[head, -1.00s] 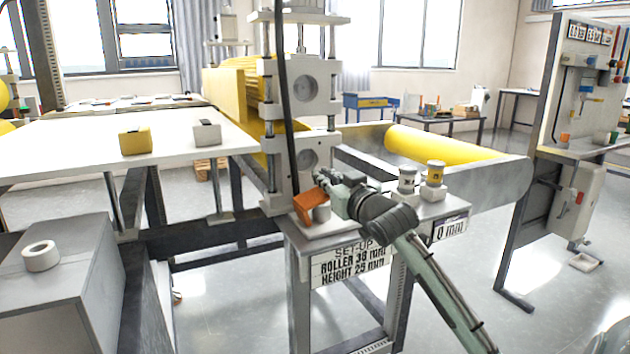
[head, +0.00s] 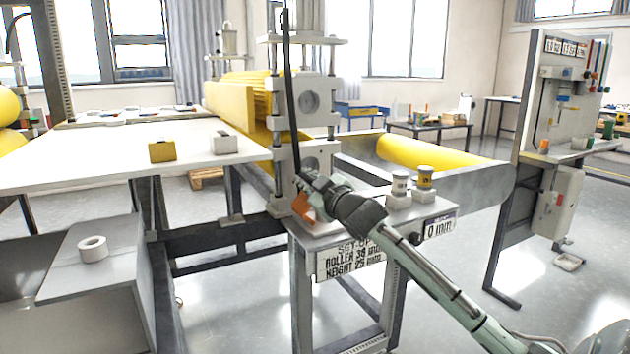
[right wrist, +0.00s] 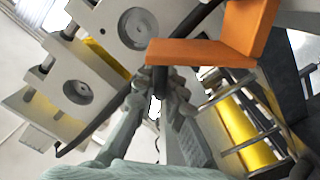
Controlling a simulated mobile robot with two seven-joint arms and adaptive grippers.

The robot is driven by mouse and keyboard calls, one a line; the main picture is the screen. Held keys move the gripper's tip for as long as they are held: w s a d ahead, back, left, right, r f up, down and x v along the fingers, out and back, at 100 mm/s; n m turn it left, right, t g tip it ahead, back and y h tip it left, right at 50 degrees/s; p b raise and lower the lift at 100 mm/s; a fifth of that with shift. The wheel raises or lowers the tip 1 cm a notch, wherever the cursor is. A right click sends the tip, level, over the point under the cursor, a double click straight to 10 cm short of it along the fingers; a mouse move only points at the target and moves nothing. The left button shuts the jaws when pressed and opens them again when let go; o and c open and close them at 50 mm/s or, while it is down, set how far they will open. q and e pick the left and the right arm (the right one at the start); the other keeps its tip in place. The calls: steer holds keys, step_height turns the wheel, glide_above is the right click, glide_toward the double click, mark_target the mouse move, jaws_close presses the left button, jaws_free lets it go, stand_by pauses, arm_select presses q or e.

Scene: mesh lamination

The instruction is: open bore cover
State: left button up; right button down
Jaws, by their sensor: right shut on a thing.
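The orange angled piece, which I take for the bore cover (head: 303,208), is at the foot of the roller stand's front plate, partly hidden by my right gripper in the head view. The right wrist view shows it as a bent orange plate (right wrist: 215,50) just beyond the fingertips. My right gripper (head: 312,190) is shut at its edge; the wrist view shows the fingers (right wrist: 160,88) close around a small dark part below the orange plate. The front plate has round bores (head: 309,103), also seen in the wrist view (right wrist: 138,28). My left gripper is out of view.
A white table (head: 90,160) holds two small blocks at left. A tool panel (head: 560,110) stands at right.

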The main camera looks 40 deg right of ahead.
steer(key=w+a+f+n, duration=0.1)
steer(key=a+f+n, duration=0.2)
steer(key=a+n, duration=0.4)
steer(key=shift+w+n, duration=0.4)
steer(key=shift+n, duration=0.3)
steer(key=shift+a, duration=0.15)
steer(key=c, duration=1.6)
jaws_free()
steer(key=v, duration=1.2)
